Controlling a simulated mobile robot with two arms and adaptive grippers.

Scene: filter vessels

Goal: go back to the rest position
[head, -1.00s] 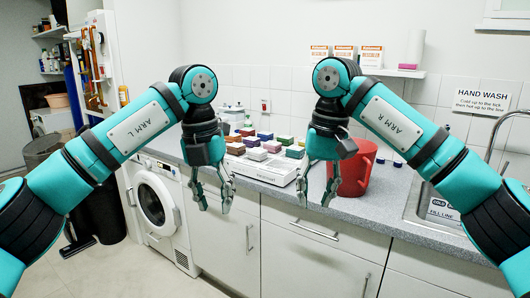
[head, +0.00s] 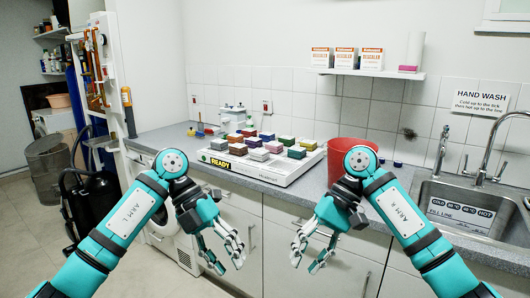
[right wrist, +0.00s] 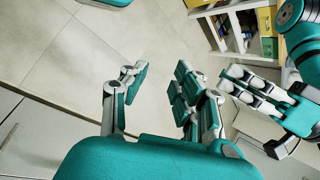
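My left gripper (head: 230,262) hangs in front of the white cabinet doors, below the worktop edge. Its fingers are apart with nothing between them. My right gripper (head: 306,262) hangs at about the same height to its right, also with fingers apart and empty. In the right wrist view, the fingers of my right gripper (right wrist: 155,85) are spread over bare floor. My left gripper also shows there (right wrist: 248,88), at the right side. The two grippers are apart and touch nothing visible.
A white tray-like device (head: 285,180) marked READY, with several coloured blocks, stands on the grey worktop (head: 315,188). A red container (head: 340,149) stands beside it, partly hidden by my right arm. A sink (head: 470,210) is at right, a washing machine (head: 162,238) at left.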

